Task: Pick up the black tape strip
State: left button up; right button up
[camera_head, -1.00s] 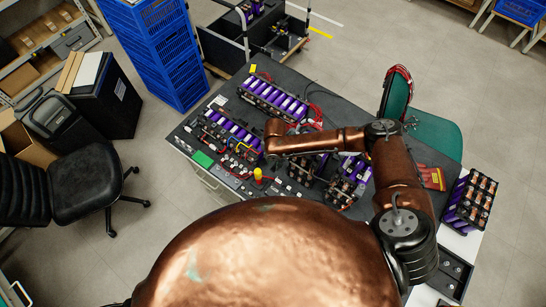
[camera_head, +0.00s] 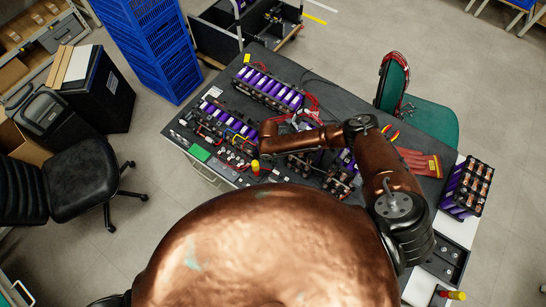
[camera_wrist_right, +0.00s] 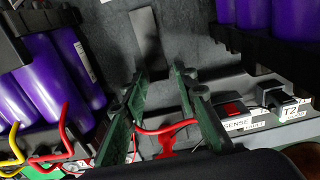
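A dark grey-black strip (camera_wrist_right: 147,40), which looks like the black tape strip, lies flat on the dark worktop in the right wrist view. It is just beyond the fingertips of my right gripper (camera_wrist_right: 160,78). The two green fingers are apart, with nothing held between them, and point towards the strip's near end. I cannot tell whether they touch it. In the head view my right arm reaches over the worktop, and the strip is too small or hidden to make out. My left gripper is not in view.
Purple cell packs (camera_wrist_right: 45,75) stand left of the fingers and more purple cells (camera_wrist_right: 270,20) stand right. A red wire (camera_wrist_right: 165,128) and labelled parts (camera_wrist_right: 240,122) lie near the fingers. The worktop (camera_head: 335,95) is crowded; a green chair (camera_head: 430,120) stands behind it.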

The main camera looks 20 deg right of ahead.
jog(key=c, duration=0.5)
jog(key=shift+o, duration=0.2)
jog(key=shift+r, duration=0.1)
